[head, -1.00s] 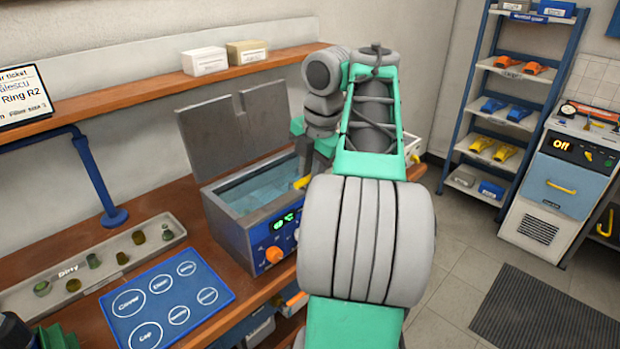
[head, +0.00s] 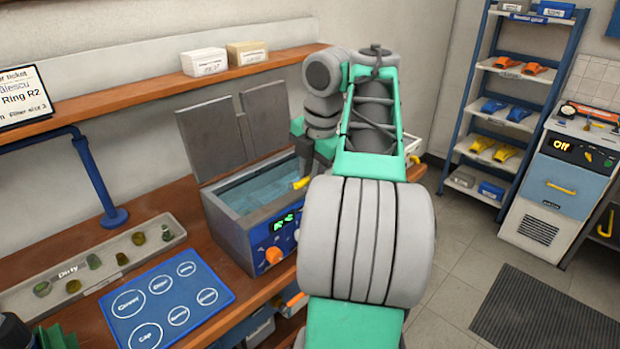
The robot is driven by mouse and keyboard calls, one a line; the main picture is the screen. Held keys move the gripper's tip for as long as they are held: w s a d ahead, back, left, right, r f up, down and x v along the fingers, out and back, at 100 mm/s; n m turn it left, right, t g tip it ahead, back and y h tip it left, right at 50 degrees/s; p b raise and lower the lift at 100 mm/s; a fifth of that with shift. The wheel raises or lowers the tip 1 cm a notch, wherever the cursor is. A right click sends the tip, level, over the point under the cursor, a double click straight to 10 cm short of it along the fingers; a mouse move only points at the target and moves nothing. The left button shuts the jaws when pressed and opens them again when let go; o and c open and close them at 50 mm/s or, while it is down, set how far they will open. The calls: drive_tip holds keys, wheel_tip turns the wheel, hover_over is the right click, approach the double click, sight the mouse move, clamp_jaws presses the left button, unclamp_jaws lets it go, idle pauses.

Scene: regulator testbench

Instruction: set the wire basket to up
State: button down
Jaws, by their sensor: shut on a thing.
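The ultrasonic-type tank (head: 228,232) stands on the bench with its lid panels raised and blue water (head: 258,186) inside. A yellow handle (head: 302,183), which looks like part of the wire basket, shows at the tank's right end. The wire mesh cannot be made out in the water. My gripper (head: 310,172) is at this handle, largely hidden behind my own arm, and appears shut on it. The fingertips are not clearly visible.
An orange knob (head: 274,255) and green display are on the tank's front. A dirty-parts tray (head: 65,283) and a blue mat (head: 165,300) lie to the left. A shelf (head: 170,82) runs above. Open floor lies to the right.

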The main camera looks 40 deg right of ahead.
drive_tip(key=shift+r, duration=0.1)
idle(0.3)
wheel_tip(320, 180, up, 7)
drive_tip(key=p, duration=0.7)
drive_tip(key=shift+r, duration=0.1)
drive_tip(key=shift+w, duration=0.1)
drive_tip(key=c, duration=1.4)
unclamp_jaws()
wheel_tip(320, 180, up, 7)
drive_tip(key=s+p, duration=0.1)
drive_tip(key=p, duration=0.6)
drive_tip(key=shift+s, duration=0.3)
drive_tip(key=shift+r, duration=0.1)
